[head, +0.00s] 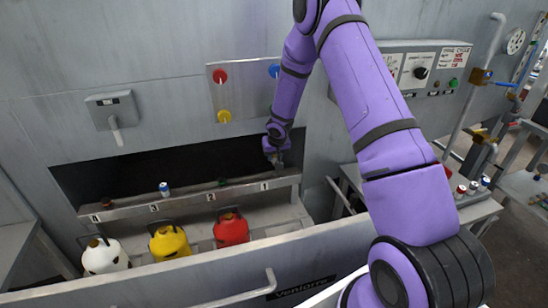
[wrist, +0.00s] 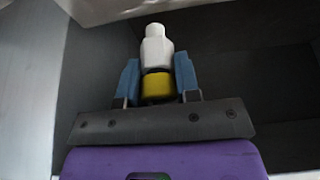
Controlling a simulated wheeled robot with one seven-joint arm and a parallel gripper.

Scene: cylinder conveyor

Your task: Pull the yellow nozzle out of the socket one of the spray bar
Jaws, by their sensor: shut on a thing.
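The spray bar (head: 190,197) runs along the front of the dark recess, with labels 4, 3, 2 and 1 from left to right. My gripper (head: 279,163) is at its right end, by the label 1. In the wrist view my gripper (wrist: 157,85) has its blue fingers shut on the yellow nozzle (wrist: 157,86), which has a yellow band and a white upper part. Whether the nozzle sits in socket one or is clear of it cannot be told; the socket is hidden.
A blue-and-white nozzle (head: 164,189) stands near label 3. White (head: 105,258), yellow (head: 170,243) and red (head: 231,230) jugs stand below the bar. The recess walls are close around my gripper. Small canisters (head: 472,187) stand on the right shelf.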

